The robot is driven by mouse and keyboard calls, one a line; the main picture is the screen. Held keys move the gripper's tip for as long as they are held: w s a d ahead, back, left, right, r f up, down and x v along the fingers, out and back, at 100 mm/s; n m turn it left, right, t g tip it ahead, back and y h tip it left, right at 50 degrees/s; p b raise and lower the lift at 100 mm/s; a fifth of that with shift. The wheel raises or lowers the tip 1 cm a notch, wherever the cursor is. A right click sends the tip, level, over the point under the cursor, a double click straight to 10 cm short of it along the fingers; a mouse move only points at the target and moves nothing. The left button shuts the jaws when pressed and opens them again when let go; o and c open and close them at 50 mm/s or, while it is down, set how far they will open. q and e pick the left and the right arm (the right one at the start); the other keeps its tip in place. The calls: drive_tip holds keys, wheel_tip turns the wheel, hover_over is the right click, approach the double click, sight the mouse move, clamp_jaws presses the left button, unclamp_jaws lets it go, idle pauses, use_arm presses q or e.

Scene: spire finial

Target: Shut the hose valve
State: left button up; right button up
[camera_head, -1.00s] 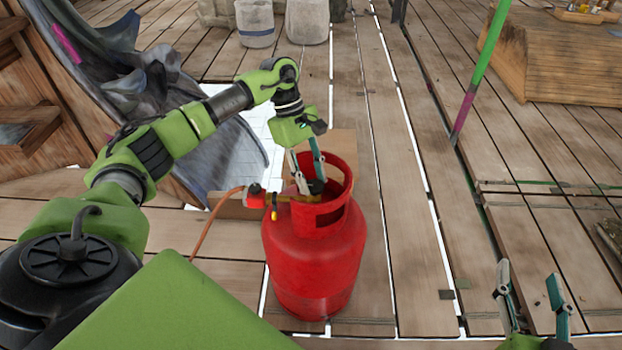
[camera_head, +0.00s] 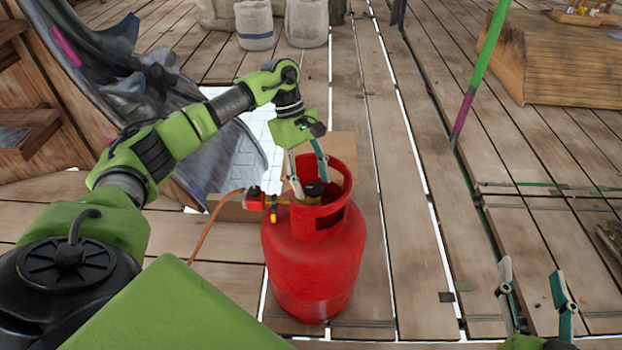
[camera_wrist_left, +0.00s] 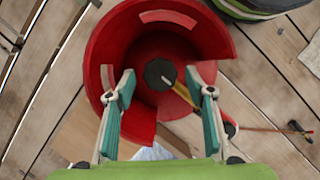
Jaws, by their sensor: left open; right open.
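A red gas cylinder (camera_head: 313,262) stands upright on the plank floor, with a cut-out collar around its top. A black round valve knob (camera_head: 314,188) sits on a brass fitting inside the collar; it also shows in the left wrist view (camera_wrist_left: 160,74). A red regulator (camera_head: 254,198) with a small yellow part joins the fitting to an orange hose (camera_head: 213,222). My left gripper (camera_head: 309,188) is open above the collar, its fingers spread to either side of the knob and apart from it. My right gripper (camera_head: 534,285) is open and empty at the lower right.
A cardboard piece (camera_head: 235,211) lies behind the cylinder. Pale sacks (camera_head: 254,25) stand at the back, and a wooden block (camera_head: 570,60) at the back right. A green and purple pole (camera_head: 480,75) rises on the right.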

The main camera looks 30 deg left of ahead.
use_arm(q)
drive_tip(key=shift+r, duration=0.1)
drive_tip(key=v, duration=1.2)
